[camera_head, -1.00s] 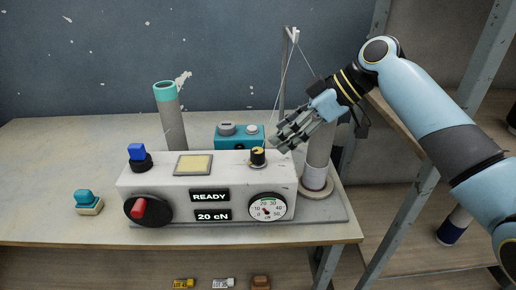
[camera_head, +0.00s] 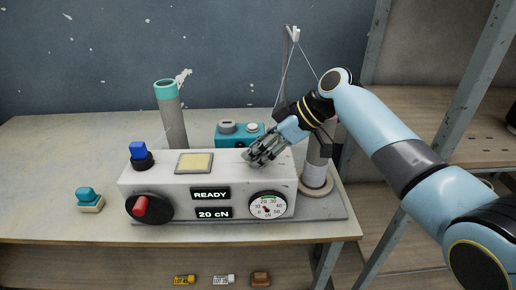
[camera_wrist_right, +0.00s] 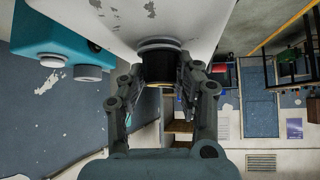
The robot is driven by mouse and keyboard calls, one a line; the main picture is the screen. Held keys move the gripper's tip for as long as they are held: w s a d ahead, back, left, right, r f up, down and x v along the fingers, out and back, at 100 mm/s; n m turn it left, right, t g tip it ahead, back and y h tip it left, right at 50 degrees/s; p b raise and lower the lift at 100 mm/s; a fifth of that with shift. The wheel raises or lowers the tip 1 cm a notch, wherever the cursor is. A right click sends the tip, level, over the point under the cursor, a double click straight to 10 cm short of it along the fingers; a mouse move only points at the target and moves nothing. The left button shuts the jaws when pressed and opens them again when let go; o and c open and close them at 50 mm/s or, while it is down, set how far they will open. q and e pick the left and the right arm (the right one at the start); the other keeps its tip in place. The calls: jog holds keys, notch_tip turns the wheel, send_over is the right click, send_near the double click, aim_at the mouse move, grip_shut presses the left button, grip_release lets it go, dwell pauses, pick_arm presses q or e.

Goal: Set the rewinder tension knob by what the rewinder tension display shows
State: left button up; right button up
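The white rewinder box (camera_head: 160,186) stands on the table. Its lower display (camera_head: 213,213) reads "20 cN" and the upper display (camera_head: 210,194) reads "READY". A round dial (camera_head: 268,206) marked in cN is on its front right; its small red needle is hard to read. My right gripper (camera_head: 251,160) is over the box top and hides the black tension knob in the head view. In the right wrist view, the knob (camera_wrist_right: 158,62) with its yellow end is between the fingers of my right gripper (camera_wrist_right: 161,72). They look open around it; contact is unclear. My left gripper is out of view.
A red lever knob (camera_head: 141,206) is on the box front left, and a blue knob (camera_head: 138,151) and yellow pad (camera_head: 195,163) are on top. A teal box (camera_head: 232,135) stands behind. A grey cone (camera_head: 317,170) stands at right, a teal-topped tube (camera_head: 170,115) at back left.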

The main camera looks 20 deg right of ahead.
grip_shut()
jog(key=m+t+p, duration=0.1)
jog(key=m+h+p, duration=0.1)
jog(key=p, duration=0.1)
jog(key=m+t+h+p, duration=0.1)
jog(key=m+p, duration=0.1)
jog(key=shift+a+r+t, duration=0.1)
jog(key=shift+r+t, duration=0.15)
jog(key=shift+t, duration=0.05)
jog(key=shift+f+m+h+p, duration=0.15)
jog(key=shift+m+h+p, duration=0.3)
jog(key=shift+m, duration=0.15)
jog(key=shift+f+t, duration=0.1)
jog(key=shift+t, duration=0.2)
jog(key=o, duration=0.5)
grip_release()
jog(key=shift+o, duration=0.2)
jog(key=v, duration=1.2)
